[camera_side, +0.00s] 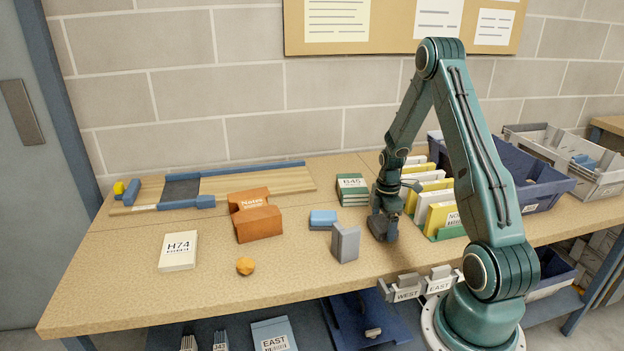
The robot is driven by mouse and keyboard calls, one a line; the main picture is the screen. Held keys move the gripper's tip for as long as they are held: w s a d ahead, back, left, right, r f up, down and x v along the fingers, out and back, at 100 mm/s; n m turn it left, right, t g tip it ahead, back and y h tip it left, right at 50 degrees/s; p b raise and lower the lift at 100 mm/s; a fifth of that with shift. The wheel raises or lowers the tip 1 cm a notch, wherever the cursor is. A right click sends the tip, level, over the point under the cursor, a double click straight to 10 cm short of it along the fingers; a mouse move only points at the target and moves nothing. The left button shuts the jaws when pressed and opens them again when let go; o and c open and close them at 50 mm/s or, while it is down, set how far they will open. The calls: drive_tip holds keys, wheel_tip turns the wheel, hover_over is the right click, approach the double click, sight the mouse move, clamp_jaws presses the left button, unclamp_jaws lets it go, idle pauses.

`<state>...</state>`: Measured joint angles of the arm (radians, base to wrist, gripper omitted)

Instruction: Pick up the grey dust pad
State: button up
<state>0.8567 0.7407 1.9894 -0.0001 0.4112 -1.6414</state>
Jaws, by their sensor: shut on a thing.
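My gripper (384,222) points down over the table, just right of an upright light-grey block. It is shut on a small dark slate-grey piece (386,235), which looks like the grey dust pad. The fingers hide much of it, and I cannot tell whether it touches the table. The upright light-grey block (345,243) stands apart from the gripper, to its left.
A blue block (323,217), orange Notes box (255,216), orange ball (245,266) and H74 box (178,251) lie left. A K45 stack (352,188) stands behind the gripper. A file rack (447,233) is close right. The front-left table is clear.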

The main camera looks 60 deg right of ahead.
sight(383, 222)
drive_tip(key=shift+r, duration=0.15)
wheel_tip(383, 222, up, 20)
idle(0.8)
idle(0.5)
